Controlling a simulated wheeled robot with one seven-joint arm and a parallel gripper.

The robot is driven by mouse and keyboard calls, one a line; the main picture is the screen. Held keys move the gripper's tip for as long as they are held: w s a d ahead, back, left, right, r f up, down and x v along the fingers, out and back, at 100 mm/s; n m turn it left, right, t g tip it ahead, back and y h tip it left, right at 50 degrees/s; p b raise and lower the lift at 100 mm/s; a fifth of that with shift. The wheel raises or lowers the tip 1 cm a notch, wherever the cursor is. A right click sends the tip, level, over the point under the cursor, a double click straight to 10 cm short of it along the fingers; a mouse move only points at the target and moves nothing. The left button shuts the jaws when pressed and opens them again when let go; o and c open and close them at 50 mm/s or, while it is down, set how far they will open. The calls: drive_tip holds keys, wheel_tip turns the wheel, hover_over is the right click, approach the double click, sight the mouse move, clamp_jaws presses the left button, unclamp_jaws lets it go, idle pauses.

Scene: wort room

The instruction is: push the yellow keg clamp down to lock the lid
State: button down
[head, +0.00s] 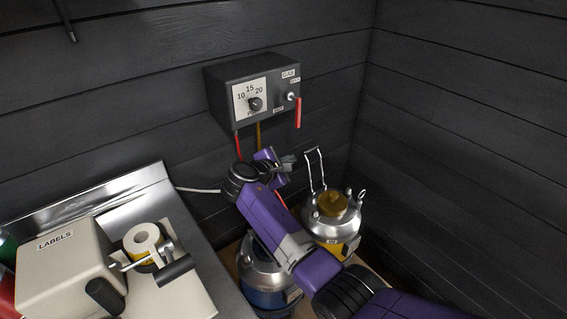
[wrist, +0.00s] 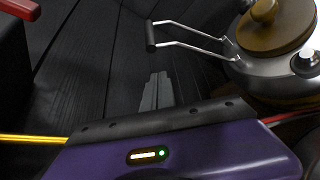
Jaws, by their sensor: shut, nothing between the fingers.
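The yellow keg (head: 348,246) stands in the corner, its silver top carrying a dull gold lid (head: 333,204). Its clamp, a wire lever (head: 322,170) with a dark crossbar grip, stands raised above the lid. In the wrist view the lever (wrist: 190,36) reaches out left from the keg top, beside the gold lid (wrist: 275,28). My gripper (head: 290,162) is shut and empty, just left of the lever's upper end; a small gap seems to separate them, though depth is hard to judge. My forearm hides part of the kegs.
A blue keg (head: 262,272) stands left of the yellow one, partly under my arm. A gas box (head: 262,90) with a dial and red lever hangs on the wall above, with hoses running down. A steel counter (head: 195,240) with a label dispenser (head: 65,268) is at left.

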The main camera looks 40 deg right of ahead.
drive_tip(key=shift+s+d+r+p, duration=0.15)
drive_tip(key=shift+s+r+p, duration=0.05)
drive_tip(key=shift+s+r, duration=0.3)
drive_tip(key=shift+s+d+r+p, duration=0.15)
drive_tip(key=shift+s+r, duration=0.25)
drive_tip(key=shift+r, duration=0.1)
drive_tip(key=s+m+t+h+b, duration=0.3)
drive_tip(key=s+m+b, duration=0.5)
drive_tip(key=s, duration=0.4)
drive_tip(key=shift+d+t+b, duration=0.2)
drive_tip(key=shift+t+b, duration=0.5)
drive_tip(key=shift+b, duration=0.15)
drive_tip(key=shift+s, duration=0.15)
